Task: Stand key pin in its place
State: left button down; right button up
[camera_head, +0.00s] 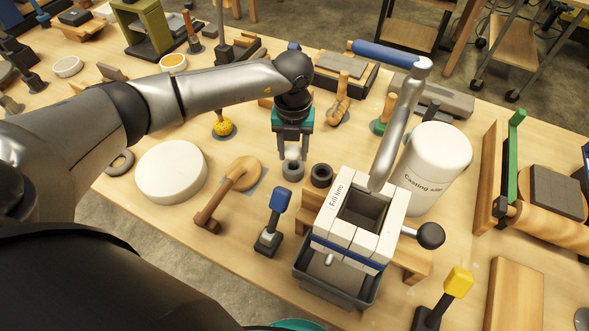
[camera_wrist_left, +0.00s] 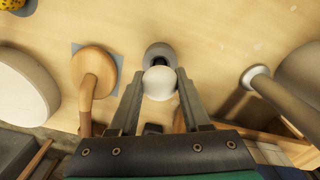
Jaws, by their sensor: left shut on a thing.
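My left gripper (camera_head: 291,150) points down over the middle of the table. Its fingers (camera_wrist_left: 158,90) are shut on a small piece with a round white head, which I take as the key pin (camera_wrist_left: 159,84); it also shows between the fingertips in the head view (camera_head: 292,153). The pin looks upright. A grey round holder (camera_head: 292,171) is right below it, and its grey edge shows behind the white head in the wrist view (camera_wrist_left: 159,53). The pin's lower end is hidden, so I cannot tell whether it is inside the holder.
A dark ring-shaped holder (camera_head: 321,175) stands just right of the grey one. A wooden hooked piece (camera_head: 232,190) and white disc (camera_head: 171,171) are left.

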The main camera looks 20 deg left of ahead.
pick_arm(q)
jog(key=shift+f, duration=0.15)
grip_release()
dwell(0.4)
